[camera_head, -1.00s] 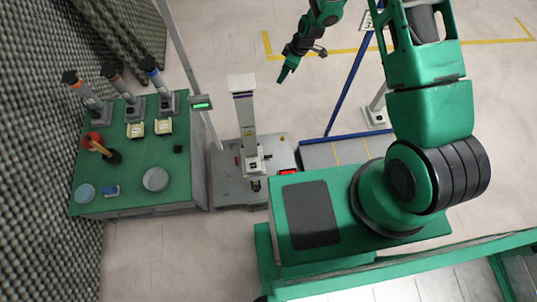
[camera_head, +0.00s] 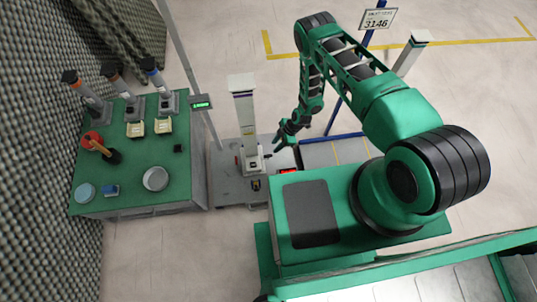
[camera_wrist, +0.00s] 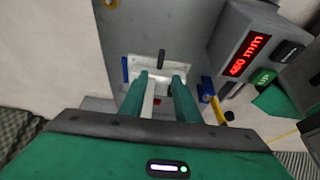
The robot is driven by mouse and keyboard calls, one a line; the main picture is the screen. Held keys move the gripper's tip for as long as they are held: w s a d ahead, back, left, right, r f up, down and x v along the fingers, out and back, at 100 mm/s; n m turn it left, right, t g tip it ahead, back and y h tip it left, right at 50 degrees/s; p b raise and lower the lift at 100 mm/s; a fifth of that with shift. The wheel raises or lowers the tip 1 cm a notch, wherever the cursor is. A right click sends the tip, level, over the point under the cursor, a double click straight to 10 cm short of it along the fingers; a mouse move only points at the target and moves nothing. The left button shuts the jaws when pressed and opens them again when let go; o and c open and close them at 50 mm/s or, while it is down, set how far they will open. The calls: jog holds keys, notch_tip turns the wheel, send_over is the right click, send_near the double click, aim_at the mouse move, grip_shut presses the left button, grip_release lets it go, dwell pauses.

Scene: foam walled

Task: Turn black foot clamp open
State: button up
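A small black upright handle (camera_wrist: 161,58), which looks like the black foot clamp, stands at the far edge of a white foot plate (camera_wrist: 135,71) in the wrist view. My gripper (camera_wrist: 160,82) is open, its two green fingers apart over the plate. The fingertips are just short of the black handle and do not appear to hold anything. In the head view my gripper (camera_head: 281,138) is beside the base of the white column (camera_head: 244,115), on its right. The foot clamps there are too small to tell apart clearly.
Blue handles (camera_wrist: 125,69) (camera_wrist: 206,89) flank the plate, with a red part between my fingers. A green table (camera_head: 130,180) with tools stands left.

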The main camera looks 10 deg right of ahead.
aim_at(269, 155)
jog(key=x, duration=1)
jog(key=shift+a+f, duration=0.15)
jog(key=shift+f, duration=0.05)
grip_shut()
